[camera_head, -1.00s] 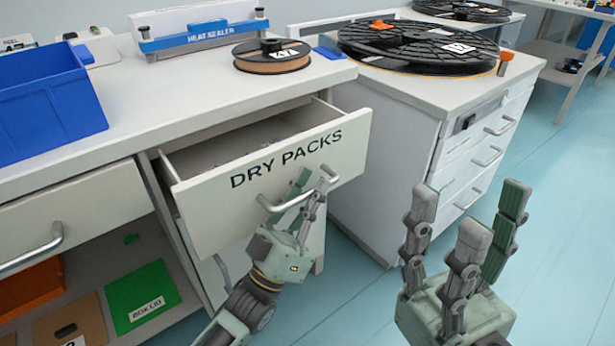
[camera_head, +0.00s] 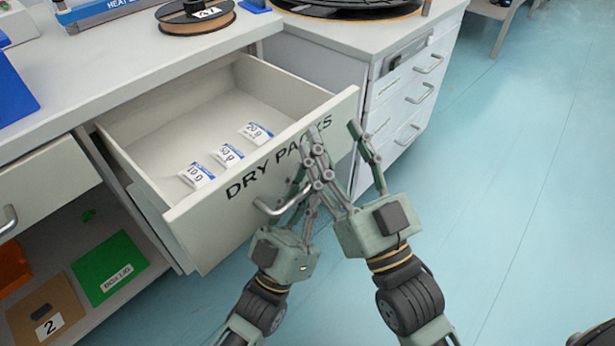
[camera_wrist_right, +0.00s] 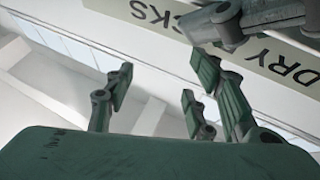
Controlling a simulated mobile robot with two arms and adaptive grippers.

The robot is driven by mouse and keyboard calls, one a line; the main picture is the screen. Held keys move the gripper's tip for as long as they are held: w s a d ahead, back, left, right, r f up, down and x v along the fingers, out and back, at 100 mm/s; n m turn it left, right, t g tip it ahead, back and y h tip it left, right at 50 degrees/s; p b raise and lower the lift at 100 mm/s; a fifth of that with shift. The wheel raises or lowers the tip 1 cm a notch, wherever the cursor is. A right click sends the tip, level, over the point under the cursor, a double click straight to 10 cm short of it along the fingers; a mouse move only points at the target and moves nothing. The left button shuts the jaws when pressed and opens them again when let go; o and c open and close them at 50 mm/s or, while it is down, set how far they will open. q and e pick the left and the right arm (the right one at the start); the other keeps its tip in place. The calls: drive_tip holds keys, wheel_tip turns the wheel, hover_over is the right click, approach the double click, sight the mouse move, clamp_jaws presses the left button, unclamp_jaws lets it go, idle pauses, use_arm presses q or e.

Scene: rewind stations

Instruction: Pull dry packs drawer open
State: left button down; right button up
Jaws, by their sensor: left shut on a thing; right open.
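The dry packs drawer (camera_head: 215,215) stands pulled out of the bench, its "DRY PACKS" front facing my arms. Its inside shows three small white-and-blue packs (camera_head: 227,155) in a row. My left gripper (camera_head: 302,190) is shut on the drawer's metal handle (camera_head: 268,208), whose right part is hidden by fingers. My right gripper (camera_head: 338,140) is open and empty, with its fingers at the right end of the drawer front, close beside the left fingers. I cannot tell whether it touches the front. In the right wrist view, the lettered front (camera_wrist_right: 265,55) appears upside down beyond the open fingers.
A white drawer cabinet (camera_head: 385,75) stands close to the right of the open drawer. A spool (camera_head: 196,18) sits on the bench top (camera_head: 110,85).

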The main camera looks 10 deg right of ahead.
use_arm(q)
drive_tip(key=c, duration=1.8)
unclamp_jaws()
drive_tip(key=v, duration=1.2)
drive_tip(key=shift+f, duration=0.1)
